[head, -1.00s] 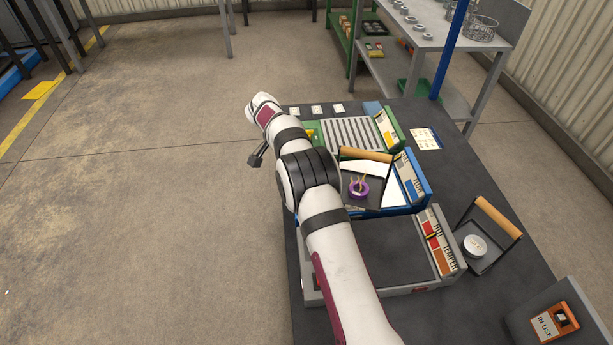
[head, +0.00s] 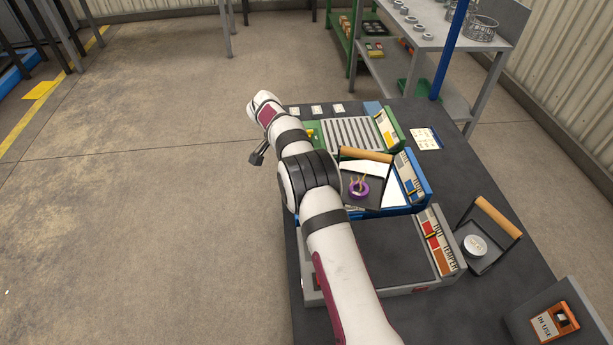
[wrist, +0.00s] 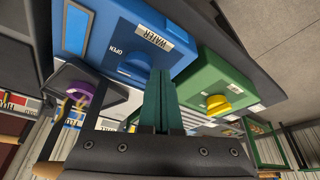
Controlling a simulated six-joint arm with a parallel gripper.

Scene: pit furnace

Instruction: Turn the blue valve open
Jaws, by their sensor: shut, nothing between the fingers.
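The blue valve is a round blue knob (wrist: 134,66) on the front of a blue box (wrist: 95,28) marked WATER, with the word OPEN printed beside the knob. In the head view the blue box (head: 425,190) stands mid-table, and my arm hides the knob. My gripper (wrist: 160,75) is shut and empty; its teal fingertips overlap the right edge of the knob in the wrist view. I cannot tell whether they touch it. In the head view my gripper (head: 257,155) hangs just off the table's left edge.
A green box (wrist: 215,75) with a yellow knob (wrist: 217,103) is beside the blue one. A wooden-handled tray with a purple ring (head: 358,189) stands on the blue box. A grey box (head: 440,250) and another handled tray (head: 490,262) are nearer.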

